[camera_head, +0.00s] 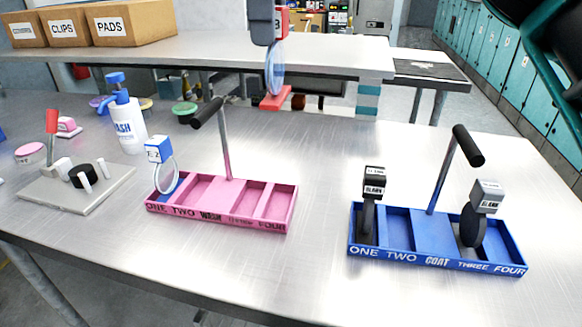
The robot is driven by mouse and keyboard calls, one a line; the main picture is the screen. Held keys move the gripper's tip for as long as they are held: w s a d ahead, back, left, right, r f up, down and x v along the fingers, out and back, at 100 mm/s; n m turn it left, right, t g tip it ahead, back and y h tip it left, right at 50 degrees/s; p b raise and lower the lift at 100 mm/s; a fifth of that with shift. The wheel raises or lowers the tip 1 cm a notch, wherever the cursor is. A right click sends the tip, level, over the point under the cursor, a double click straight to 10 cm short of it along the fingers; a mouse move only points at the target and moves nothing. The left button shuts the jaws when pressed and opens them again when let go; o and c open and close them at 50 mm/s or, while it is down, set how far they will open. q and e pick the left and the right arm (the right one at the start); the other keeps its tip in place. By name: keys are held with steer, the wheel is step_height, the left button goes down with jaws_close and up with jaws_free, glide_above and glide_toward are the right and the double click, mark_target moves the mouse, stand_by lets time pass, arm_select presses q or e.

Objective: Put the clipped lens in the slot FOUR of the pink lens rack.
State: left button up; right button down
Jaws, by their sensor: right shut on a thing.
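My right gripper (262,24) is at the top middle, shut on the red clip (282,22) of a lens. The clear, bluish lens (275,68) hangs upright below it, over the far side of the table, beyond the pink rack (222,223). The pink rack stands at the middle left, with slots marked ONE, TWO, WASH, THREE and FOUR. Slot FOUR (280,204), at its right end, is empty. A lens with a blue clip (158,150) stands in slot ONE. My left gripper is not in view.
Posts with black handles rise from the pink rack and the blue rack (437,262). The blue rack holds two clipped lenses. A red piece (275,98) shows under the hanging lens. A white bottle (127,125) and grey plate (75,190) stand left. The table between the racks is clear.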

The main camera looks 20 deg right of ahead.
mark_target(270, 81)
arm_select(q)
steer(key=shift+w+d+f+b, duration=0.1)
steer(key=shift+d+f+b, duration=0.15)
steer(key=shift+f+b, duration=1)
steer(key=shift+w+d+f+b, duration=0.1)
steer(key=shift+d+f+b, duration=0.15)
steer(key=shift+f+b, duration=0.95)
arm_select(e)
step_height(270, 81, down, 20)
steer(key=shift+b, duration=0.35)
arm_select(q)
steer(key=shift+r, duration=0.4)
arm_select(e)
steer(key=shift+f, duration=0.15)
steer(key=c, duration=0.6)
jaws_free()
arm_select(q)
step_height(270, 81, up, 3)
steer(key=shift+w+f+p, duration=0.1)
steer(key=shift+p, duration=1.15)
arm_select(e)
step_height(270, 81, up, 12)
steer(key=shift+r, duration=0.15)
